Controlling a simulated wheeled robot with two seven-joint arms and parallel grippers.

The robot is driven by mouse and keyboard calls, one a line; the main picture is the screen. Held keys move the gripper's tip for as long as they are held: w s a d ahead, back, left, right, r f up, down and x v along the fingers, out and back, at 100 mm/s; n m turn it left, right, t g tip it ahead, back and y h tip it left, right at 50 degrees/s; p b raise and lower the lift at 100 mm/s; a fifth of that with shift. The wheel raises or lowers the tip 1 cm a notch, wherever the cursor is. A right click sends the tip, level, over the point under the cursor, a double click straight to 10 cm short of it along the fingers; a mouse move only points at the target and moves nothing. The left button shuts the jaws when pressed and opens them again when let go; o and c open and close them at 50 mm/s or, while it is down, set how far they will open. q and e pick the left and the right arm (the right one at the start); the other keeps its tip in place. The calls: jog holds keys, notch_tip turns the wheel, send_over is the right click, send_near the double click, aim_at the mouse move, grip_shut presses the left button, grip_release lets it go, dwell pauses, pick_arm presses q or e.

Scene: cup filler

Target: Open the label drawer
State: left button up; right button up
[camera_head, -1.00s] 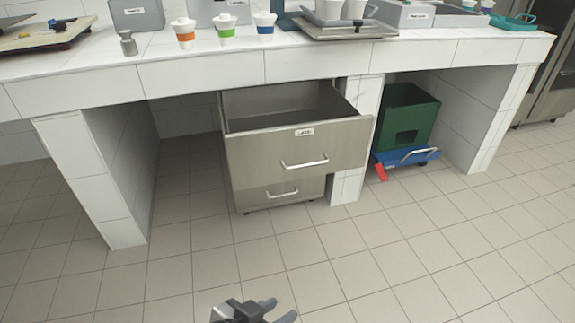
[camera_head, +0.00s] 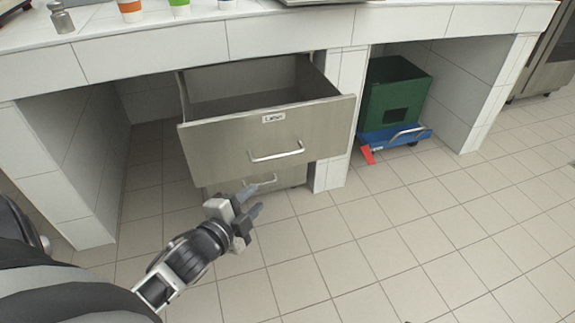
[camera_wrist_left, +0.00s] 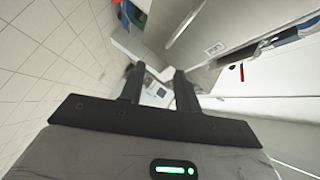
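The steel drawer with the label plate (camera_head: 228,142) is pulled out under the counter, its empty-looking inside showing from above. Its handle (camera_head: 277,152) is a horizontal bar on the front. My left gripper (camera_head: 253,201) is open and empty, low in front of the cabinet and below the labelled drawer's handle. It overlaps the lower drawer's front in the picture and touches no handle that I can see. In the left wrist view the two fingers (camera_wrist_left: 158,84) stand apart, with a steel front and its label to the right. My right gripper is not in view.
A lower drawer handle (camera_head: 260,182) shows behind my gripper. A green crate (camera_head: 392,92) sits on a blue trolley (camera_head: 375,138) with a red pedal, right of the cabinet. The tiled counter (camera_head: 150,55) carries several cups. The floor in front is clear.

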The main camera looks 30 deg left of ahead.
aim_at(277, 158)
pick_arm(q)
jog(key=w+a+m+b, duration=0.1)
jog(key=w, duration=0.4)
jog(key=w+a+f+b, duration=0.1)
jog(key=w, duration=0.4)
jog(key=w+a+m+t+b, duration=0.1)
jog(key=w+b, duration=0.1)
jog(key=w, duration=0.3)
jog(key=shift+w+a+f+m, duration=0.25)
jog(key=shift+w+a+m, duration=0.05)
jog(key=shift+a, duration=0.05)
jog(key=shift+w, duration=0.6)
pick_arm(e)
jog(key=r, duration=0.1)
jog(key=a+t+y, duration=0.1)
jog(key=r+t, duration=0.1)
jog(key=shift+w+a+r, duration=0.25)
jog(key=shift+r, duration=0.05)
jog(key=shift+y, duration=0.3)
pick_arm(q)
grip_shut()
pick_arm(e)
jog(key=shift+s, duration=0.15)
